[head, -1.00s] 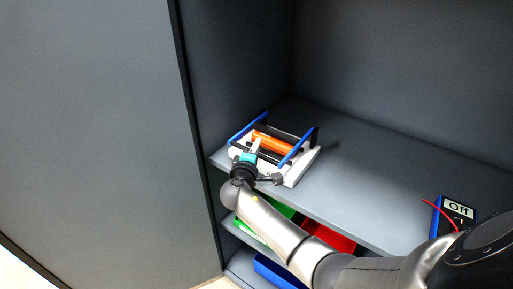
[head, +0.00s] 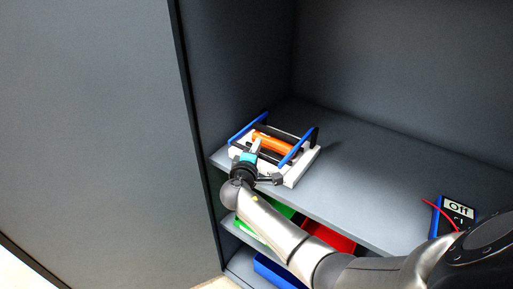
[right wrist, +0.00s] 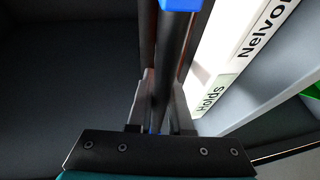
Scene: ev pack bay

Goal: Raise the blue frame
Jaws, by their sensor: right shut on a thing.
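The blue frame (head: 292,152) has two blue side bars joined by black crossbars. It sits on a white base (head: 308,162) on the shelf, around an orange cylinder (head: 272,142). My right gripper (head: 257,146) reaches in at the front of the frame. In the right wrist view its fingers (right wrist: 161,105) are shut on a black bar (right wrist: 174,60) with a blue end at the top. The white base there carries partly visible printed words. Whether the frame has left the base I cannot tell. My left gripper is not in view.
The grey shelf (head: 375,185) is clear right of the base, up to a meter (head: 458,212) reading "Off" with a red lead. Green (head: 280,208), red (head: 330,238) and blue (head: 277,272) bins are below. A cabinet side wall (head: 235,75) stands close left.

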